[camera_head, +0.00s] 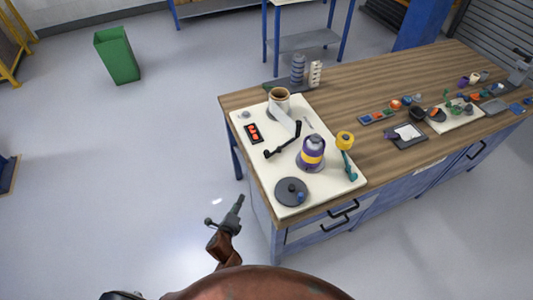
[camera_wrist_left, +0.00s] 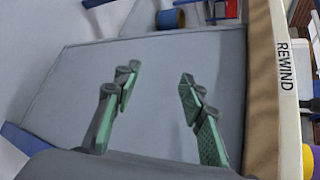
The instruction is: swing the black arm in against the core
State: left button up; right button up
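The black arm (camera_head: 283,141) lies on the cream board (camera_head: 240,118), slanting from lower left to upper right. Its upper end is near a pale strip that runs from a tan ring-shaped core (camera_head: 279,104) at the back of the board. The arm appears apart from the core. My left gripper (camera_head: 238,203) is off the left side of the bench, well clear of the black arm. In the left wrist view its two green-padded fingers (camera_wrist_left: 160,82) are wide apart with nothing between them. My right gripper is not in view.
A purple-and-yellow spool (camera_head: 312,150), a yellow roller (camera_head: 345,139) on a teal arm, a dark disc (camera_head: 291,189) and a red-button box (camera_head: 253,133) share the board. Grey stacked discs (camera_head: 297,70) stand behind it.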

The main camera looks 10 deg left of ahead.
pick_arm(q)
jog(key=w+d+r+m+t, duration=0.1)
jog(key=w+r+m+t, duration=0.15)
jog(key=r, duration=0.55)
jog(key=w+r+m+t, duration=0.1)
jog(key=w+r+m, duration=0.15)
jog(key=r, duration=0.45)
jog(key=m+t+h, duration=0.1)
jog(key=m+h, duration=0.2)
jog(key=m, duration=0.5)
send_near(266, 156)
jog(key=w, duration=0.3)
jog(key=shift+w+d, duration=0.1)
jog(key=shift+w, duration=0.3)
jog(key=w, duration=0.4)
jog(key=w+d, duration=0.1)
jog(key=w, duration=0.1)
jog(key=shift+w, duration=0.3)
jog(key=shift+w+f+b, duration=0.1)
jog(key=shift+w+b, duration=0.2)
jog(key=shift+w, duration=0.2)
jog(key=shift+c, duration=0.6)
grip_shut()
